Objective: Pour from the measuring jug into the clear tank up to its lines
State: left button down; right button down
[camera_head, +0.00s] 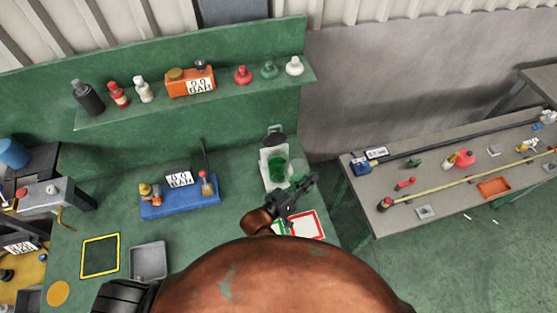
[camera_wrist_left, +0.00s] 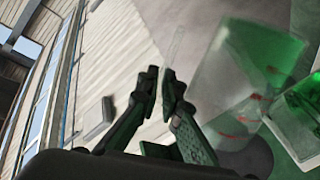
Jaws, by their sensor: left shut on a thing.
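The clear tank (camera_head: 277,168) holds green liquid and stands on a pale tray at the back right of the green bench. A corner of it also shows at the right edge of the left wrist view (camera_wrist_left: 305,112). The clear measuring jug (camera_head: 297,169) is beside the tank, on its right. In the left wrist view the jug (camera_wrist_left: 236,85) has red marks and green liquid inside. My left gripper (camera_head: 308,182) is shut on a thin clear part of the jug, seemingly its handle. Whether liquid is flowing cannot be told. My right gripper is out of view.
A red-edged white mat (camera_head: 306,225) lies in front. A blue tray with a display (camera_head: 180,197) is to the left. A shelf (camera_head: 205,92) with bottles runs behind. A grey bench (camera_head: 440,207) stands right.

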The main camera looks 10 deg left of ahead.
pick_arm(q)
jog(key=shift+s+d+f+m, duration=0.25)
jog(key=shift+d+f+m, duration=0.05)
jog(key=shift+f, duration=0.05)
jog(key=s+d+f+m+b, duration=0.3)
jog(key=d+f+m+b, duration=0.1)
jog(key=f, duration=0.4)
jog(key=shift+s+d+f+m+b, duration=0.15)
jog(key=shift+s+f+m+b, duration=0.25)
jog(key=shift+m, duration=0.7)
jog(key=shift+w+r, duration=0.1)
jog(key=shift+r, duration=0.1)
notch_tip(320, 180, up, 5)
jog(key=p, duration=0.4)
jog(key=shift+f+p, duration=0.1)
jog(key=shift+p, duration=0.25)
